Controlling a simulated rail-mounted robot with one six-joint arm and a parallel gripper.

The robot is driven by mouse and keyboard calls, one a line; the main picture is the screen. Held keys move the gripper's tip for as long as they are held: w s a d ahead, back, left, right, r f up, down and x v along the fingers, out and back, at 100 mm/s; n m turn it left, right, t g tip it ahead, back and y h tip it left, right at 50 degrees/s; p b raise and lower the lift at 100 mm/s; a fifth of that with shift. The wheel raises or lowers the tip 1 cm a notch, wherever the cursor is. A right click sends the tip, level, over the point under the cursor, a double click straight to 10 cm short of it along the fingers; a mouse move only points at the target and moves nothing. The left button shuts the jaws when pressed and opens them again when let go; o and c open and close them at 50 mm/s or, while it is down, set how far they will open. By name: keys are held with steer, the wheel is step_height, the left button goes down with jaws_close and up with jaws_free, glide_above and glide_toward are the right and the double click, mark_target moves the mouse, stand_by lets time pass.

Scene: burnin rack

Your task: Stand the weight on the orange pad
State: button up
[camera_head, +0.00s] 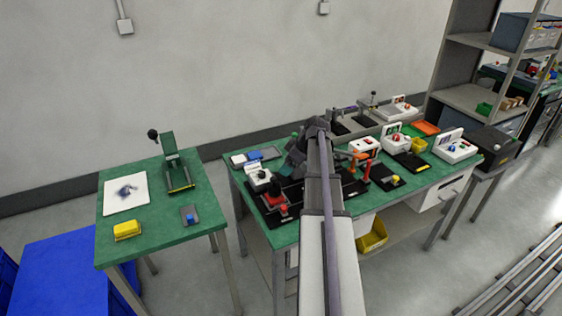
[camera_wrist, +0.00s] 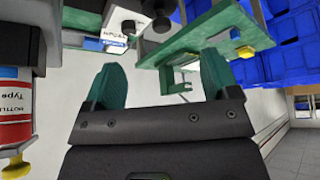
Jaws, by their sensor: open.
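An orange pad (camera_head: 425,128) lies flat on the right green bench, towards its back edge; I see nothing standing on it. I cannot pick out the weight for sure in either view. My gripper shows in the wrist view (camera_wrist: 161,75), with its two green fingers wide apart and nothing between them. In the head view my arm reaches over the right bench and hides part of its middle; the gripper's fingers cannot be made out there.
The right bench (camera_head: 300,233) is crowded with fixtures and white boxes. The left green table (camera_head: 160,248) holds a white sheet (camera_head: 126,193), a yellow block (camera_head: 127,230) and a lever press (camera_head: 176,165). A red-labelled cylinder (camera_wrist: 12,105) is close at left in the wrist view.

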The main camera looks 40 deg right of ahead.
steer(key=shift+s+r, duration=0.15)
steer(key=a+f+m+g, duration=0.1)
steer(key=a+g, duration=0.1)
steer(key=a, duration=1.4)
steer(key=s+a+m+g+h, duration=0.1)
steer(key=s+a, duration=0.2)
steer(key=a, duration=0.5)
steer(key=s+a+f+m+g+h, duration=0.1)
steer(key=s+a, duration=0.3)
steer(key=a, duration=0.4)
steer(key=s+a+m+g+h, duration=0.1)
steer(key=s+a, duration=0.3)
steer(key=a, duration=0.5)
steer(key=shift+f+m, duration=0.15)
steer(key=shift+m, duration=0.75)
